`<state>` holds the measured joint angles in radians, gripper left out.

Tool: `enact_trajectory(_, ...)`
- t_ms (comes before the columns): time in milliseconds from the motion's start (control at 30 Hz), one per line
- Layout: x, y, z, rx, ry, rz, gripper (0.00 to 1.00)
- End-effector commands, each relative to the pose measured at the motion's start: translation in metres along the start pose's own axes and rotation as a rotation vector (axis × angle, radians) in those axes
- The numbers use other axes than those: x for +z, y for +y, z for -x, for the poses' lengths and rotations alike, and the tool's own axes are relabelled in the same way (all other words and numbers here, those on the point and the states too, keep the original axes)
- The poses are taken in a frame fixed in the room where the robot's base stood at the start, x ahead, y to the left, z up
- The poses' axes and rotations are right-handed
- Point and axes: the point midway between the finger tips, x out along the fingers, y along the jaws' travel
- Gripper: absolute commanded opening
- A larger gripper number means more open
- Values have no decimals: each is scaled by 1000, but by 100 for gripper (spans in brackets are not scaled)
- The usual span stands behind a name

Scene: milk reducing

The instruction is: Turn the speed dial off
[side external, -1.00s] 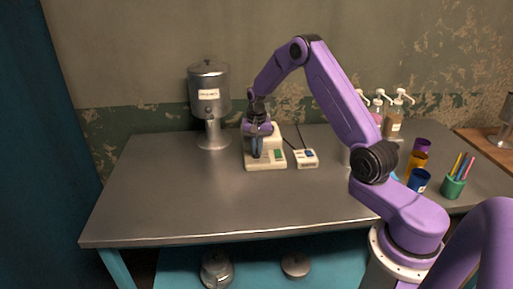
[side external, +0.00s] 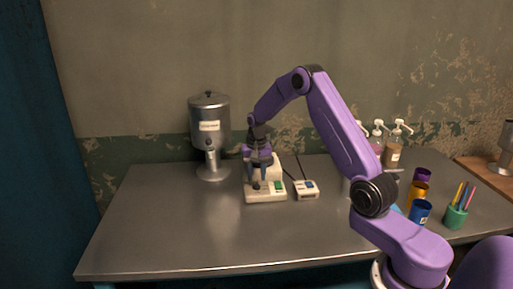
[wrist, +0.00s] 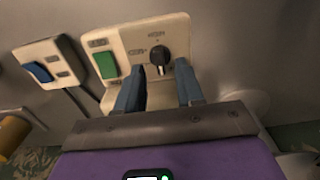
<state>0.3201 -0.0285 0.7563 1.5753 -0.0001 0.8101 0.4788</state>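The speed dial (wrist: 157,56) is a dark round knob on the cream base of a small appliance (wrist: 125,45). A pale mark on the dial points toward the lower edge of the wrist view; the labels around it are too small to read. My gripper (wrist: 160,66) is open, with its two blue fingers apart and the dial showing between and just beyond the tips. I cannot tell whether a finger touches it. In the side view my gripper (side external: 263,182) points down over the appliance (side external: 265,197), hiding the dial.
A green switch (side external: 279,186) is beside the dial on the base. A white box with a blue button (side external: 306,190) stands just right, with a cable. A metal dispenser (side external: 210,125) stands behind left. Cups and pump bottles are at right. The front left table is clear.

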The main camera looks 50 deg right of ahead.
Motion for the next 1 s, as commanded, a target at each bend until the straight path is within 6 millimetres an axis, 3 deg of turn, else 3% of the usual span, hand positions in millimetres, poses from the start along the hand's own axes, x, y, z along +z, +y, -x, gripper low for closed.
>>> enact_trajectory(600,0,0,126,-2,4,1,37)
enact_trajectory(800,0,0,147,-1,2,2,37)
enact_trajectory(1000,0,0,152,0,0,2,37)
